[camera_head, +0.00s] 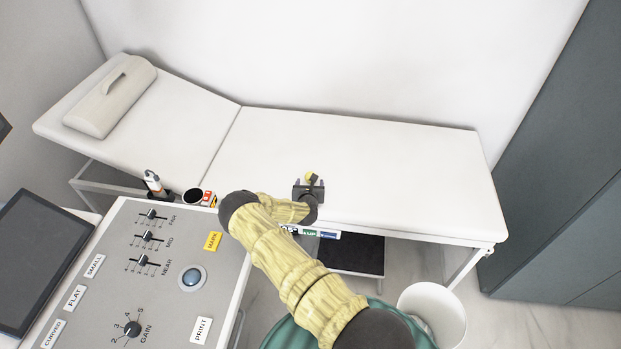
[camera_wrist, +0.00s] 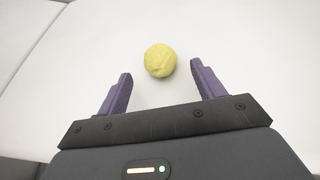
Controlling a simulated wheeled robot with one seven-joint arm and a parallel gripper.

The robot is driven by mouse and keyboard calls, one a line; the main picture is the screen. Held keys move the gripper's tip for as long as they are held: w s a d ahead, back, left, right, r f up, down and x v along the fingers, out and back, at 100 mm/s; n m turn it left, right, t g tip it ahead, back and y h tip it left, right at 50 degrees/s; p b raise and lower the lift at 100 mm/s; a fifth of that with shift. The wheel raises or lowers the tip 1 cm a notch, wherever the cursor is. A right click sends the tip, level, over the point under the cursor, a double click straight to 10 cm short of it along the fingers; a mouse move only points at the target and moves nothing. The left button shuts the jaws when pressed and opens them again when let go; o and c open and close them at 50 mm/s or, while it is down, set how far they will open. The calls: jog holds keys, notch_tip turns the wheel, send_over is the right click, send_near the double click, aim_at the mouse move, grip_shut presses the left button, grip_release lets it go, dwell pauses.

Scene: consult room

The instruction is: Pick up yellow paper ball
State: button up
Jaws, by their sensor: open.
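The yellow paper ball (camera_wrist: 160,60) lies on the white top of the exam couch (camera_wrist: 250,50). In the wrist view it sits just beyond my open fingertips, between their lines and nearer the middle. My gripper (camera_wrist: 161,82) is open and empty, with one purple finger on each side. In the head view my gripper (camera_head: 312,181) is over the front part of the couch (camera_head: 400,160), and the ball (camera_head: 309,176) shows at its fingers, partly hidden by them. I cannot tell the exact height of the fingers above the couch.
A grey control panel (camera_head: 165,290) with sliders and a blue trackball stands at the front left. A cup (camera_head: 193,196) and a probe in a holder (camera_head: 153,182) are beside the couch edge. A white bin (camera_head: 433,305) stands at lower right. The couch top is otherwise clear except for a headrest pillow (camera_head: 110,95).

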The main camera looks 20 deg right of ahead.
aim_at(310, 175)
jog(key=shift+p+x, duration=0.55)
jog(key=shift+x, duration=1.8)
jog(key=c, duration=1)
jog(key=shift+c, duration=0.2)
notch_tip(310, 175, up, 10)
jog(key=shift+f+b, duration=0.1)
jog(key=shift+b, duration=0.7)
